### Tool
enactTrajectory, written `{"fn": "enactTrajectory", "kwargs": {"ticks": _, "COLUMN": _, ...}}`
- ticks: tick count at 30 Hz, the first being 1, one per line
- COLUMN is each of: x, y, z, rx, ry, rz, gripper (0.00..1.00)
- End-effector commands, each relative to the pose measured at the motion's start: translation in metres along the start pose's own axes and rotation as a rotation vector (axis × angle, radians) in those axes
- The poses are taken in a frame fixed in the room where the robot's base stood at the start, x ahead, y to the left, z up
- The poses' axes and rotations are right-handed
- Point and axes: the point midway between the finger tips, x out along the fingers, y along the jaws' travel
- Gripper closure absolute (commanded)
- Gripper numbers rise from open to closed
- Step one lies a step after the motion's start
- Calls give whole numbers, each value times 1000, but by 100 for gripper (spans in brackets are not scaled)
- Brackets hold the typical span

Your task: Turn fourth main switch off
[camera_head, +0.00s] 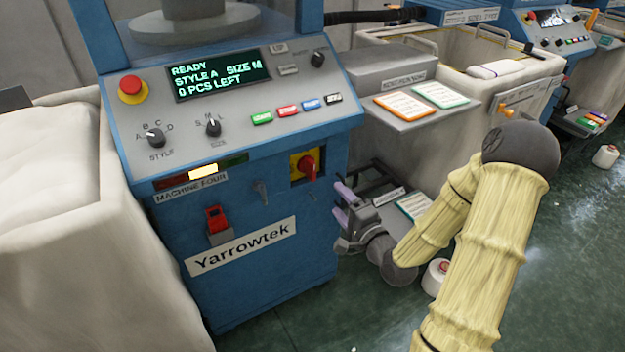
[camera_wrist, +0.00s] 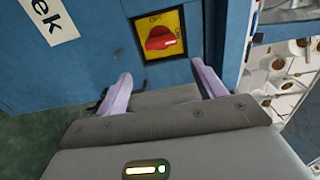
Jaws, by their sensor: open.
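The main switch (camera_head: 307,166) of machine four is a red rotary knob on a yellow plate, low on the right of the blue front panel. In the wrist view the red knob (camera_wrist: 160,40) sits on its yellow plate just beyond and between my fingers, with its handle lying roughly across the picture. My gripper (camera_head: 342,207) is open and empty, below and right of the switch, apart from it. Its two pale purple fingers (camera_wrist: 160,82) point toward the panel. The "MACHINE FOUR" label (camera_head: 190,187) is left of the switch.
A red padlock-like item (camera_head: 216,219) hangs left of the switch. A fabric bin (camera_head: 62,215) stands at left. A white cone (camera_head: 436,278) is on the floor behind my arm.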

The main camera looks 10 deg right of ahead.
Motion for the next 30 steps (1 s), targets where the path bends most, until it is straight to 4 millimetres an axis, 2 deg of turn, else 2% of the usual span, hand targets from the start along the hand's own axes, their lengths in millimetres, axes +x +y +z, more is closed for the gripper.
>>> {"fn": "enactTrajectory", "kwargs": {"ticks": 3, "x": 24, "y": -1, "z": 1, "rx": -1, "ry": -4, "rz": -4, "gripper": 31}}
{"fn": "enactTrajectory", "kwargs": {"ticks": 21, "x": 127, "y": 0, "z": 1, "rx": 0, "ry": -2, "rz": -4, "gripper": 31}}
{"fn": "enactTrajectory", "kwargs": {"ticks": 25, "x": 139, "y": -1, "z": 1, "rx": 0, "ry": -2, "rz": -3, "gripper": 31}}
{"fn": "enactTrajectory", "kwargs": {"ticks": 30, "x": 142, "y": -1, "z": 1, "rx": 2, "ry": -1, "rz": -2, "gripper": 31}}
